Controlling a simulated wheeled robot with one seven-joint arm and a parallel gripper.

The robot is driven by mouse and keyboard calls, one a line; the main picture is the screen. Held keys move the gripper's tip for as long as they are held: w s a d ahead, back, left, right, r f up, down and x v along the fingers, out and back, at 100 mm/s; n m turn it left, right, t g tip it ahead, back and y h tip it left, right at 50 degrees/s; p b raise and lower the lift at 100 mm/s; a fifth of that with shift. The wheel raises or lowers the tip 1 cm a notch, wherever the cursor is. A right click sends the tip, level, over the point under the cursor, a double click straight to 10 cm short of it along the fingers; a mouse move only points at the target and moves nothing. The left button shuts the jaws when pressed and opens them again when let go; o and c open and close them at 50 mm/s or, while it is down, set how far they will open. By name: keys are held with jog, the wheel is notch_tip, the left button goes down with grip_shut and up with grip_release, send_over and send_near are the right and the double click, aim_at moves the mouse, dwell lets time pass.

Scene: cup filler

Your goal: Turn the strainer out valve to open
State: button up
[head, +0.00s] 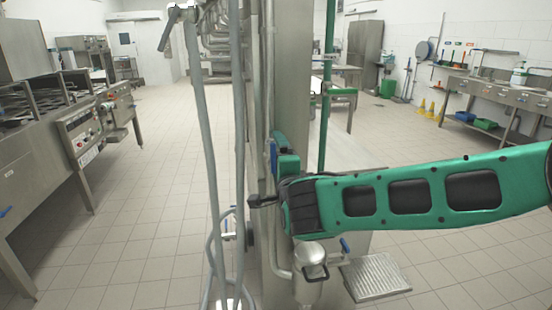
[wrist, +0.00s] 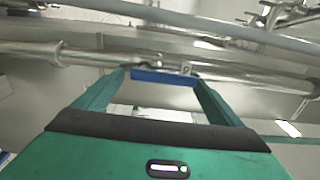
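A blue valve handle (wrist: 163,77) lies crosswise between my fingertips in the wrist view, on or just in front of a metal pipe. My gripper (wrist: 160,80) has its two green fingers apart, one near each end of the handle. I cannot tell whether they touch it. In the head view my gripper (head: 276,142) is at the vertical pipes beside the steel column, with a blue part (head: 273,158) next to it. Below my arm is a steel canister (head: 310,275), perhaps the strainer, with another blue handle (head: 345,245) to its right. No label for the strainer out valve is readable.
Vertical pipes (head: 266,90) and a grey hose (head: 202,120) stand close to my gripper. A third blue handle (head: 229,236) is low on the left. A metal floor grate (head: 375,277) is at lower right. Open tiled floor (head: 150,180) lies left.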

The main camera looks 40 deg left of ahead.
jog(key=shift+s, duration=0.15)
jog(key=v, duration=1)
jog(key=shift+d, duration=0.3)
jog(key=shift+r, duration=0.1)
